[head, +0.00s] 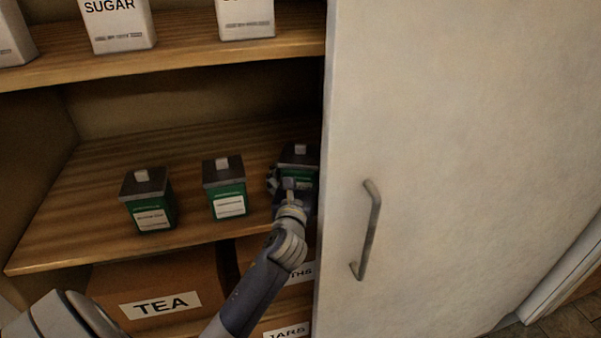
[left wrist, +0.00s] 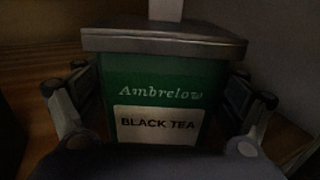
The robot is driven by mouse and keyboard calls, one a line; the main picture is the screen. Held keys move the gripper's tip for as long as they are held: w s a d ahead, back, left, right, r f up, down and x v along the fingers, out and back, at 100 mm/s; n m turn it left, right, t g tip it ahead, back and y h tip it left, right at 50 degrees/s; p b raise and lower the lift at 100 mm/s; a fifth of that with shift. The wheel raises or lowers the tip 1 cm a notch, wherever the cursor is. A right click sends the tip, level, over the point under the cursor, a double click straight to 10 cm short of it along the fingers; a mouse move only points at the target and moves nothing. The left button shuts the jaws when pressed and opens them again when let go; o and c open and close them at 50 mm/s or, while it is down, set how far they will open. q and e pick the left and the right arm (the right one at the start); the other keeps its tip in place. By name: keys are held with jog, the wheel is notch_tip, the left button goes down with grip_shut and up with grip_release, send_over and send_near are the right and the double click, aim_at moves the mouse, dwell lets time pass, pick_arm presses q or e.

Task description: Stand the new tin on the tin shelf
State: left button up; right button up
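A green tin with a dark lid and pale knob (head: 299,152) is at the right end of the middle shelf (head: 80,215), close to the cabinet door. In the left wrist view this tin (left wrist: 160,75) reads "Ambrelow BLACK TEA" and looks upright. My right gripper is out of view.
A pale cabinet door (head: 450,130) with a handle (head: 369,230) borders the tin on the right. White canisters, one marked SUGAR (head: 117,25), stand on the shelf above. Labelled boxes, one marked TEA (head: 160,285), sit below. The shelf's left end is clear.

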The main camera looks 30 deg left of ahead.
aim_at(298, 182)
pick_arm(q)
jog(key=shift+r, duration=0.15)
jog(key=shift+b+v, duration=0.35)
jog(key=shift+v, duration=3.4)
